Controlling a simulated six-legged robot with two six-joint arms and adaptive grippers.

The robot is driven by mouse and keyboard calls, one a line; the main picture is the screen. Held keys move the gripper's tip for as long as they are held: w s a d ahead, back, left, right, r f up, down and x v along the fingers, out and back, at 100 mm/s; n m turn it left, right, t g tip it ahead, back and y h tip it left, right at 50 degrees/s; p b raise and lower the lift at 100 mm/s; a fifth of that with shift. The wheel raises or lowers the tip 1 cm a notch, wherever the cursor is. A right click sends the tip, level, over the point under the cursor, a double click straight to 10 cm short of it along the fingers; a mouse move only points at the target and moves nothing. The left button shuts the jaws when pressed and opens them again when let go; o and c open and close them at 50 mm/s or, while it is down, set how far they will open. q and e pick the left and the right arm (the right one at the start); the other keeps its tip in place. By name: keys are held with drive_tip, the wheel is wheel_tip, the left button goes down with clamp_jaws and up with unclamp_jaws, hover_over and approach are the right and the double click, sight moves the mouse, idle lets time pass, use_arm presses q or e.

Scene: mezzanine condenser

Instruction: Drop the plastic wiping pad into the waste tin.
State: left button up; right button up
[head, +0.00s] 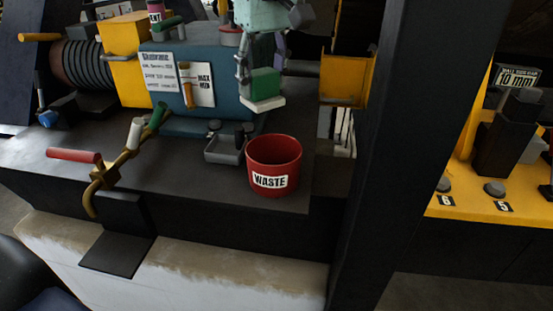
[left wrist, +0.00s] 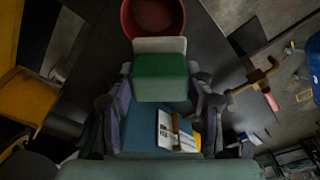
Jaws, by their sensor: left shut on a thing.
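The wiping pad is a block with a green body and a white layer at its end. It shows in the head view (head: 264,86) and in the left wrist view (left wrist: 160,75). My left gripper (head: 243,74) is shut on the pad, with a finger on each side of it in the left wrist view (left wrist: 158,112). It holds the pad above the bench, with the white layer lowest in the head view. The red waste tin (head: 274,155), labelled WASTE, stands upright and open below the pad. It also shows at the top of the left wrist view (left wrist: 152,6). My right gripper is not in view.
A small grey tray (head: 224,149) sits close left of the tin. A blue machine (head: 205,62) stands behind. A brass valve piece with a red handle (head: 75,155) is at the left. A dark post (head: 385,150) rises right of the bench.

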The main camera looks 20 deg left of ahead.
sight(267, 98)
use_arm(q)
drive_tip(key=shift+d+f, duration=0.15)
drive_tip(key=shift+f, duration=2.7)
drive_tip(key=shift+d, duration=0.25)
drive_tip(key=o, duration=0.7)
drive_tip(key=shift+c, duration=0.2)
drive_tip(key=o, duration=0.5)
drive_tip(key=shift+a, duration=0.35)
drive_tip(key=shift+o, duration=0.2)
drive_tip(key=shift+d, duration=0.25)
